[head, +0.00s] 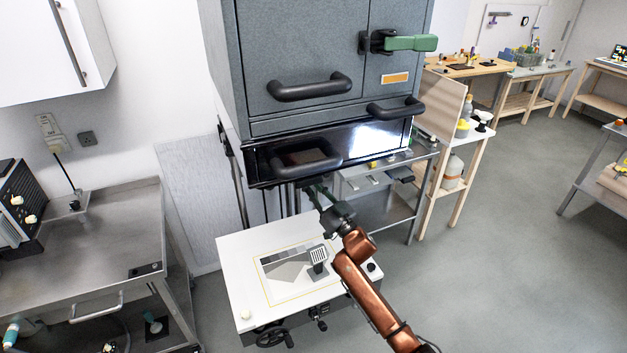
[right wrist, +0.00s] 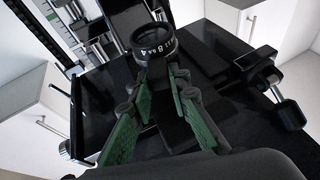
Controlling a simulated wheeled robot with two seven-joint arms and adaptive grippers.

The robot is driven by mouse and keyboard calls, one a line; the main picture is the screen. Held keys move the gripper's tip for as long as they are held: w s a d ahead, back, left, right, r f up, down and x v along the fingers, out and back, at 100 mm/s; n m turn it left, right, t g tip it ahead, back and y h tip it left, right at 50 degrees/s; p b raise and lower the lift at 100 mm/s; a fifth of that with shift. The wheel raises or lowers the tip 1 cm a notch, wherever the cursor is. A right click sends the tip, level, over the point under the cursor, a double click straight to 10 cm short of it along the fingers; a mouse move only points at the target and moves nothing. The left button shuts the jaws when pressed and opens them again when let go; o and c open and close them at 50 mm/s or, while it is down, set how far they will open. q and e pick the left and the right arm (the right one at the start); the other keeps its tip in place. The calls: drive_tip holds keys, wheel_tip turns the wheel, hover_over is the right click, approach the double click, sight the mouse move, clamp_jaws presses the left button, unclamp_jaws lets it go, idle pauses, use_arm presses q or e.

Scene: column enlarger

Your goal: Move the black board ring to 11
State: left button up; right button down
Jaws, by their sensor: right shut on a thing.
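The black board ring (right wrist: 154,42) shows in the right wrist view as a round lens ring with white numbers, among them 8 and 4, on its near side. My right gripper (right wrist: 157,82) has its green-padded fingers reaching up to the ring's near edge and is shut on it. The exact contact is partly hidden by dark parts. In the head view my right gripper (head: 318,196) is above the white baseboard (head: 240,252), below the big grey cabinet. The ring cannot be made out there. My left gripper is not in view.
The grey cabinet (head: 300,45) with black handles hangs over the work area. A metal table (head: 85,250) stands at left. In the right wrist view, dark plates and knobs (right wrist: 290,113) surround the ring closely. Open floor (head: 490,240) lies at right.

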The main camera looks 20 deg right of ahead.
drive_tip(key=shift+d+r+n+y, duration=0.15)
drive_tip(key=shift+n+y, duration=0.15)
drive_tip(key=shift+y, duration=0.3)
drive_tip(key=c, duration=1.8)
unclamp_jaws()
drive_tip(key=shift+w, duration=0.1)
drive_tip(key=v, duration=1.2)
